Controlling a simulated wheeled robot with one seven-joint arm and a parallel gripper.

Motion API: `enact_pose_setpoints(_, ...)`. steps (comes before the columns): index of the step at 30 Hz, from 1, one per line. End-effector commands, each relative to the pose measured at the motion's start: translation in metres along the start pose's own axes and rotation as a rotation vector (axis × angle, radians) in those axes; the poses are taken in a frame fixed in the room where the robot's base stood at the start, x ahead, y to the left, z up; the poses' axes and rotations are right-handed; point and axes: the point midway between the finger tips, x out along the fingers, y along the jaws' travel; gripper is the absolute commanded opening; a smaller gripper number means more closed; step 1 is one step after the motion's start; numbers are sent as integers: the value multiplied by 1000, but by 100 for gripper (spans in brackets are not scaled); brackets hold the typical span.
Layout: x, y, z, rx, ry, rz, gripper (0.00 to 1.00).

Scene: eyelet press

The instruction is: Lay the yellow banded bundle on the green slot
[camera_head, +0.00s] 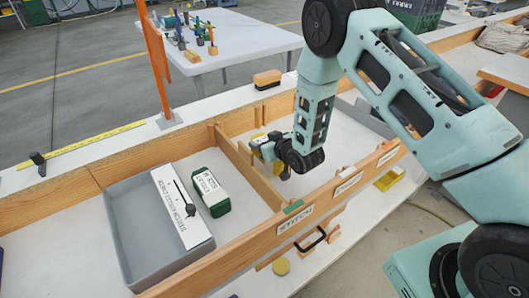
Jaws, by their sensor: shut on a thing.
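My gripper (284,173) is low inside the middle compartment of the wooden-walled tray, just right of a wooden divider (252,172). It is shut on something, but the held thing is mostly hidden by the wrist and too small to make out. A small yellow patch shows at the wrist's left side; I cannot tell if it belongs to the bundle. A small green piece (293,206) sits on the tray's front wall by the STITCH label; I cannot tell whether it marks the green slot. No clearly banded yellow bundle shows.
A grey bin (124,236) holding a white labelled box (181,208) stands left, beside a dark green box (210,191). The wooden front wall (250,243) and an orange post (157,62) are obstacles. A yellow block (389,179) lies outside the tray. Right of my gripper the floor looks clear.

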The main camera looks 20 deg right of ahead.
Motion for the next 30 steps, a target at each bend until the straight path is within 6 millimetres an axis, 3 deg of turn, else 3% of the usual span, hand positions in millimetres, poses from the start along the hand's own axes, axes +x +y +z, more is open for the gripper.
enact_pose_setpoints(9,15,0,36,0,1,-1,26)
enact_pose_setpoints(21,18,0,41,0,2,0,26)
enact_pose_setpoints(22,17,0,41,0,1,0,66)
enact_pose_setpoints(23,17,0,40,0,1,0,75)
enact_pose_setpoints(24,17,0,40,0,1,0,80)
enact_pose_setpoints(30,17,0,40,0,1,0,80)
